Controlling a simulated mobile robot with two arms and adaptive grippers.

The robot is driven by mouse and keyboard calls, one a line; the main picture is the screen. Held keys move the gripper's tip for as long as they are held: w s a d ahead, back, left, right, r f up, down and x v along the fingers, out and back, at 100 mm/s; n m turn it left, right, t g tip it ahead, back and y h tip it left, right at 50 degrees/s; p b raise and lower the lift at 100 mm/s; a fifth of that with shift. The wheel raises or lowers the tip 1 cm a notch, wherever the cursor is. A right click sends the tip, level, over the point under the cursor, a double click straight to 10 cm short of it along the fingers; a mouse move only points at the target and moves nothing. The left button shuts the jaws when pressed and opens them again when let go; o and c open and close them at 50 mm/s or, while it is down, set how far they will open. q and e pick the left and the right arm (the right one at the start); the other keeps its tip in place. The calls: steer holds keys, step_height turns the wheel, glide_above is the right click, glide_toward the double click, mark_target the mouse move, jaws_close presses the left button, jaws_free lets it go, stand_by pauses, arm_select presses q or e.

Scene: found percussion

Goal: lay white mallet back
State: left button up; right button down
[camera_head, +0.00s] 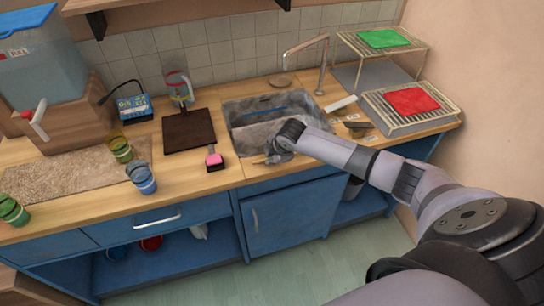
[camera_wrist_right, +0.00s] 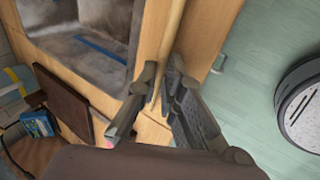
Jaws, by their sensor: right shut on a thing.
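My right gripper (camera_head: 274,155) is low over the counter's front edge, just in front of the sink. In the right wrist view its two fingers (camera_wrist_right: 158,98) are closed around a pale wooden stick (camera_wrist_right: 172,40), which looks like a mallet handle. The stick runs up out of the top of that view. In the head view only a small tan bit of it shows beside the fingers. No white mallet head can be made out, so I cannot tell the mallet's colour. My left gripper is not in view.
The sink (camera_head: 235,138) lies behind the gripper. A dark board (camera_head: 190,132) and a pink-and-black item (camera_head: 214,160) are to its left. Wire racks with a red mat (camera_head: 411,101) and a green mat (camera_head: 384,38) stand right. Small labelled pieces (camera_head: 357,125) lie between sink and rack.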

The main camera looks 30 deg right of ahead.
steer(key=shift+s+f, duration=0.1)
steer(key=shift+f, duration=0.2)
stand_by(0.4)
steer(key=c, duration=1.6)
jaws_free()
steer(key=shift+c, duration=0.2)
steer(key=v, duration=1.2)
steer(key=shift+a, duration=0.1)
